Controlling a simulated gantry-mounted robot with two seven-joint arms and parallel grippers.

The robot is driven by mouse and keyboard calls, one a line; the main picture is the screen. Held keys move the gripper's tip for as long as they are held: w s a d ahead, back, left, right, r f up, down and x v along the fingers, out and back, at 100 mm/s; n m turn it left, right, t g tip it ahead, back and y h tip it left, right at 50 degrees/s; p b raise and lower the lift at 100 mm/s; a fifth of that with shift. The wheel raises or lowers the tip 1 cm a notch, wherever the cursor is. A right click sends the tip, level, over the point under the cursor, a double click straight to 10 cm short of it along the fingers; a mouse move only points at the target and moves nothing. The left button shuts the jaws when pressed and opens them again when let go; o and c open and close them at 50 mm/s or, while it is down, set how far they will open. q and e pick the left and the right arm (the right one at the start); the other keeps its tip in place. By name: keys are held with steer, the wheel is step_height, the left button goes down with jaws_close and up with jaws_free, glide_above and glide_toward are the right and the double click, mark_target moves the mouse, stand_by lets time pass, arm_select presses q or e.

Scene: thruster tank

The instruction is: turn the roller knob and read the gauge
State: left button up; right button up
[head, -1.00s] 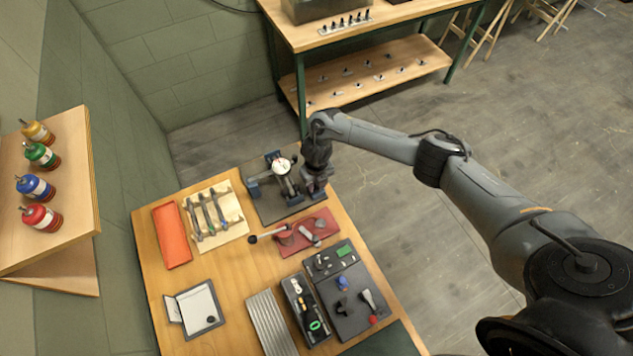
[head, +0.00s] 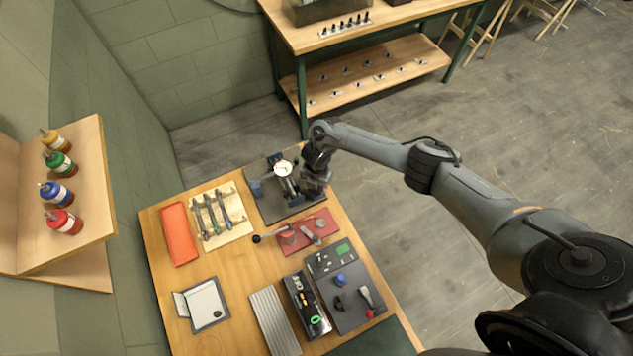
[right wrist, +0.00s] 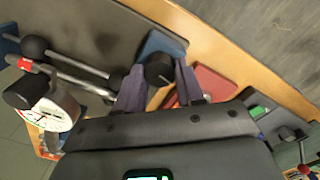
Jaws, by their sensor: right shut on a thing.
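The gauge (head: 283,169), a round white dial, stands on the dark fixture plate (head: 264,205) at the bench's far end. The right wrist view shows the gauge (right wrist: 58,112) at the left, partly covered by a black cylinder; its reading is not legible. My right gripper (right wrist: 160,82) is shut on a black roller knob (right wrist: 158,68), with a purple-grey finger on each side. In the head view my right gripper (head: 312,188) is just right of the gauge, and the knob is hidden there. My left gripper is out of view.
A red plate (head: 318,222) with a black-knobbed lever lies in front of the fixture. Wrenches lie on a pale rack (head: 238,226) beside an orange tray (head: 180,235). Dark tool trays fill the near right. Bare wood shows near the clipboard (head: 205,305).

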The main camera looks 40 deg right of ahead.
steer(key=m+p, duration=0.2)
steer(key=m, duration=0.2)
steer(key=shift+r+m, duration=0.15)
steer(key=shift+m, duration=0.15)
steer(key=m+p, duration=0.2)
steer(key=m, duration=0.2)
steer(key=shift+m, duration=0.3)
steer(key=m+p, duration=0.2)
steer(key=m, duration=0.1)
steer(key=shift+m, duration=0.3)
steer(key=m+p, duration=0.1)
steer(key=m, duration=0.2)
steer(key=shift+w+m+p, duration=0.1)
steer(key=shift+m+p, duration=0.3)
steer(key=shift+m, duration=0.3)
steer(key=o, duration=1)
steer(key=shift+o, duration=0.2)
